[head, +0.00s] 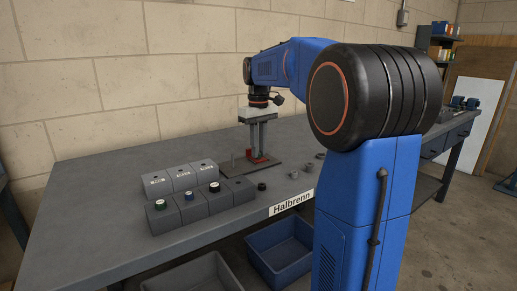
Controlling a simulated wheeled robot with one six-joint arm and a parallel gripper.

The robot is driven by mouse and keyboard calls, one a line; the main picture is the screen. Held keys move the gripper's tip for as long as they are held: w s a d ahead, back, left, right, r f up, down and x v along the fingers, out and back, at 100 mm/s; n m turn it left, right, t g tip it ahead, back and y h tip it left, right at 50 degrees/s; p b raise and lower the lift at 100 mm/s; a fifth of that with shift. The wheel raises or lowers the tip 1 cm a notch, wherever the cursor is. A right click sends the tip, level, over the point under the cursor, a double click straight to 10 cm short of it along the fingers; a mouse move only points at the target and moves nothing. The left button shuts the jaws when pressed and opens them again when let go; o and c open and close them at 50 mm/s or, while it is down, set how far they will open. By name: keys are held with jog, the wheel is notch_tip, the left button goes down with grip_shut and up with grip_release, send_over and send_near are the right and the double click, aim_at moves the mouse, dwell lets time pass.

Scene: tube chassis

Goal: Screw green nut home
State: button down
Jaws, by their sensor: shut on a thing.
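My gripper (257,150) points straight down over a dark base plate (277,171) on the bench. Its two long grey fingers reach down to a red part (262,158) on that plate. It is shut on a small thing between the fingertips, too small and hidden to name. A small round piece with green on it (160,204) sits on the leftmost front grey block, well left of my gripper. I cannot tell whether it is the green nut. No thread or stud shows clearly at the fingertips.
Front grey blocks (192,211) carry a blue-marked piece (189,196) and a black piece (214,187). Labelled grey blocks (182,178) stand behind. A thin post (233,159) stands left of my gripper. Small dark rings (262,187) lie near the front edge. Bins (280,250) stand below.

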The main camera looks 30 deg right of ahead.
jog(key=m, duration=0.4)
jog(key=shift+m, duration=0.5)
jog(key=m, duration=0.2)
jog(key=shift+f+m, duration=0.1)
jog(key=shift+m, duration=1.5)
jog(key=shift+m, duration=0.5)
jog(key=m, duration=0.4)
